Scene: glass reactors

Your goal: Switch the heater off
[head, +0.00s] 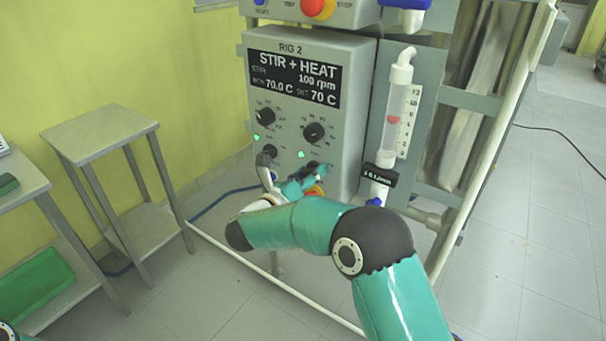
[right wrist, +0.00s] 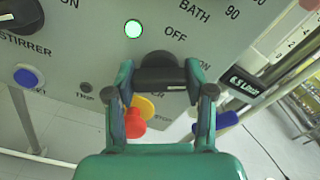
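The grey control unit (head: 363,80) reads STIR + HEAT, 100 rpm, 70.0 C and set 70 C. In the right wrist view the black heater switch (right wrist: 160,60) sits below a lit green lamp (right wrist: 133,28), with an OFF label at its upper right. Its dark grip bar lies crosswise in that view. My right gripper (right wrist: 159,80) has one finger on each side of the switch. The fingertips are at or very near the bar's ends; I cannot tell if they press on it. In the head view, my right gripper (head: 303,182) partly hides the switch. My left gripper is not in view.
The stirrer switch (right wrist: 18,17) is left of the heater switch. A blue button (right wrist: 26,76) and a red knob with yellow (right wrist: 134,124) are below. A flow meter (head: 393,115) stands right of the unit. A side table (head: 98,130) is at left.

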